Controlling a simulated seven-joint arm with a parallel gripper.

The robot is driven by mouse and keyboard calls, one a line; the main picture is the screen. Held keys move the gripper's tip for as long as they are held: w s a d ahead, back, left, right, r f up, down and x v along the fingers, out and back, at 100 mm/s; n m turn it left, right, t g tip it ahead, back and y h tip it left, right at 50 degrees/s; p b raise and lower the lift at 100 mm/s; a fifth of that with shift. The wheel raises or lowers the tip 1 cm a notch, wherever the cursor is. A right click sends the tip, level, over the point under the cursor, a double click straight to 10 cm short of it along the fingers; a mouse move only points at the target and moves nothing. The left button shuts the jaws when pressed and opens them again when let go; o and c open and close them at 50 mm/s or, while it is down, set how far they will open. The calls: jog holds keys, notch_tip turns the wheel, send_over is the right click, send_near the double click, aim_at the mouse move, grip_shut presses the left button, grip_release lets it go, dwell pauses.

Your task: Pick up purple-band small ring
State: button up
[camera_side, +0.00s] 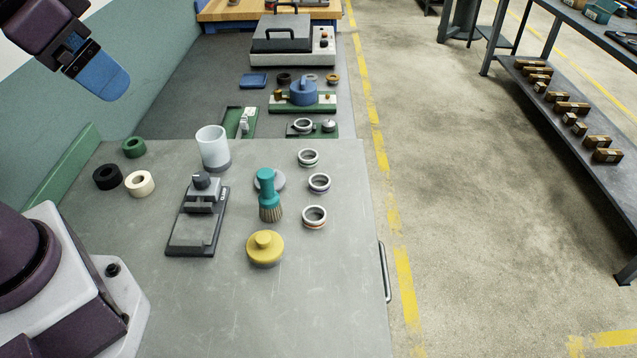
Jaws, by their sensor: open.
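Three small metal rings lie in a column near the right edge of the grey table. The purple-band small ring (319,190) is the middle one and lies flat. A ring with a greenish band (308,163) lies behind it, and a ring with an orange-red band (314,223) lies in front. The rings are apart from each other. My gripper (105,82), with blue finger parts, is at the upper left, high above the table and far from the rings. It is open, and I see nothing between its fingers.
Left of the rings are a teal-handled brush (267,182), a grey disc behind it, a yellow-knobbed lid (265,247) and a dark grinder fixture (196,215). A white cup (213,148) stands farther back. The table's front right is clear.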

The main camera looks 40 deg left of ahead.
jog(key=c, duration=0.3)
jog(key=m+g+y, duration=0.1)
jog(key=m+g, duration=0.4)
jog(key=m, duration=1.5)
send_over(319, 186)
jog(key=d, duration=0.2)
notch_tip(319, 186, down, 22)
jog(key=f, duration=0.4)
jog(key=a+f, duration=0.1)
jog(key=f, duration=0.7)
jog(key=shift+a+f, duration=0.3)
jog(key=shift+f, duration=0.1)
